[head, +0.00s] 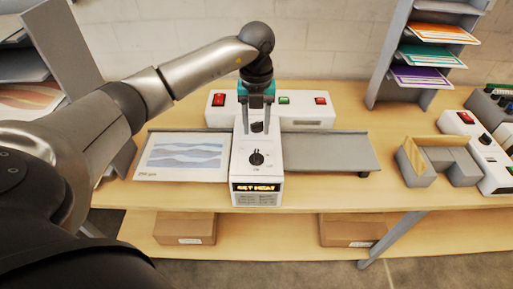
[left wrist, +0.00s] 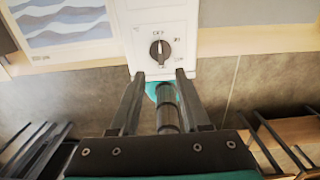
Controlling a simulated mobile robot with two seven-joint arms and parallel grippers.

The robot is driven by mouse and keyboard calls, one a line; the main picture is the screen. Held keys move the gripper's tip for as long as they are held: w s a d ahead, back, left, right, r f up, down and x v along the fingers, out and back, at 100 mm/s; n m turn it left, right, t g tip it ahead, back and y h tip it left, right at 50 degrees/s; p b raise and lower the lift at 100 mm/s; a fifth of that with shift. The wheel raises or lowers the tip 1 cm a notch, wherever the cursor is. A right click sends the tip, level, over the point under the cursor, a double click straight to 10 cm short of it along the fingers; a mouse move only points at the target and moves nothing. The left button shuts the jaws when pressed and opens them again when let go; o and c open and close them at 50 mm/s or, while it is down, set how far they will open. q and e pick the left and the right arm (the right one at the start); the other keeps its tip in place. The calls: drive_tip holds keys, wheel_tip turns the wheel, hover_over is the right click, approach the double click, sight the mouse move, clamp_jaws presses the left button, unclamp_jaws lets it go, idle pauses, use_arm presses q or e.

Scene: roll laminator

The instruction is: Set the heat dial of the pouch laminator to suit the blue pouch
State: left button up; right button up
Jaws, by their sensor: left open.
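The white pouch laminator (head: 243,181) stands on the wooden bench, with a lit display on its front that seems to read "SET HEAT". Its black heat dial (head: 256,158) sits on top above the display; the dial also shows in the left wrist view (left wrist: 160,50), its marks too small to read. The pouch with blue waves (head: 184,156) lies on the left tray; part of it shows in the left wrist view (left wrist: 62,22). My left gripper (head: 257,131) is open and empty, fingers pointing down behind the dial in the head view, apart from it. My right gripper is out of view.
A grey tray (head: 325,152) extends right of the laminator. A second black knob (head: 258,127) shows between my fingers. A rack with orange, green and purple packs (head: 421,77) stands back right. Another white device (head: 486,153) is at the right. Boxes (head: 185,228) sit below.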

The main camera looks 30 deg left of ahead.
sight(257, 154)
use_arm(q)
wheel_tip(257, 154, down, 10)
drive_tip(key=shift+r+p, duration=0.25)
drive_tip(key=shift+p, duration=0.25)
drive_tip(key=shift+c, duration=0.3)
clamp_jaws()
